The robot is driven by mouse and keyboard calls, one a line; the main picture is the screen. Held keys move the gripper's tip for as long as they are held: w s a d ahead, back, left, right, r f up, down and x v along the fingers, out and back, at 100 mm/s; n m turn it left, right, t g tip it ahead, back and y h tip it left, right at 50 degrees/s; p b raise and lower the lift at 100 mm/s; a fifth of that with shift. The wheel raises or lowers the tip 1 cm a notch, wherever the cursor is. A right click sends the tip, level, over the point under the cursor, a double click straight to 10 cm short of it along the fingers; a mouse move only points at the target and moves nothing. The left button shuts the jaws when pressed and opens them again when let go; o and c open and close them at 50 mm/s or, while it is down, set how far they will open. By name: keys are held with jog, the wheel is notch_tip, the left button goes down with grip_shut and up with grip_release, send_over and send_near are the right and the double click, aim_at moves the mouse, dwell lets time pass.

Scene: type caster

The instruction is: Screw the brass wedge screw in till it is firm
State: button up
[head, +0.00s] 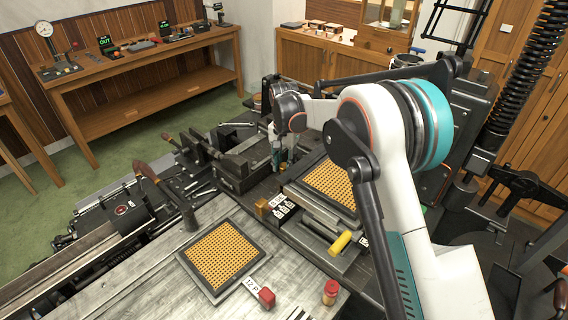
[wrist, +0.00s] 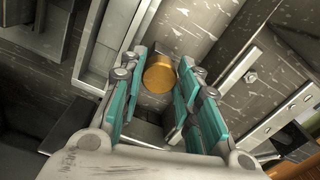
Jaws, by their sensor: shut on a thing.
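The brass wedge screw (wrist: 159,73) shows in the wrist view as a round brass head at the centre. My gripper (wrist: 161,77) has its teal-padded fingers on either side of this head and is shut on it. In the head view my gripper (head: 279,158) points down over the dark machine near the middle of the picture. The screw cannot be made out there, and its threaded part is hidden in both views.
A tray of brass type pieces (head: 222,254) lies on the grey bench top, with a second tray (head: 330,186) on the machine. A red-knobbed part (head: 266,297), a yellow handle (head: 340,243) and a small jar (head: 330,291) stand nearby. Metal walls (wrist: 98,45) surround the screw closely.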

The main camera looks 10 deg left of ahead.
aim_at(284, 165)
jog(key=o, duration=1.1)
notch_tip(284, 165, up, 12)
jog(key=shift+r, duration=0.1)
jog(key=shift+n+t, duration=0.5)
jog(key=s+d+r, duration=0.2)
jog(key=d, duration=0.1)
jog(key=s+d+r, duration=0.2)
jog(key=d, duration=0.2)
jog(key=s+d+r, duration=0.2)
jog(key=d, duration=0.2)
jog(key=shift+s+d+r+p, duration=0.15)
jog(key=shift+d+r+p, duration=0.05)
jog(key=shift+r+p, duration=0.15)
jog(key=s+d+r+n+t+b, duration=0.1)
jog(key=s+d+r+t+b, duration=0.2)
jog(key=s+d, duration=1.6)
jog(key=s+d+f+t, duration=0.1)
jog(key=s+f, duration=0.1)
jog(key=s, duration=0.1)
jog(key=s+d+f+t+b, duration=0.1)
jog(key=s+d+f, duration=0.1)
jog(key=s+f, duration=0.1)
jog(key=s+d+f+n+t+b, duration=0.1)
jog(key=s+f, duration=0.1)
jog(key=s, duration=0.2)
jog(key=shift+s+d+f, duration=0.3)
jog(key=shift+s+d, duration=0.05)
jog(key=shift+d, duration=0.05)
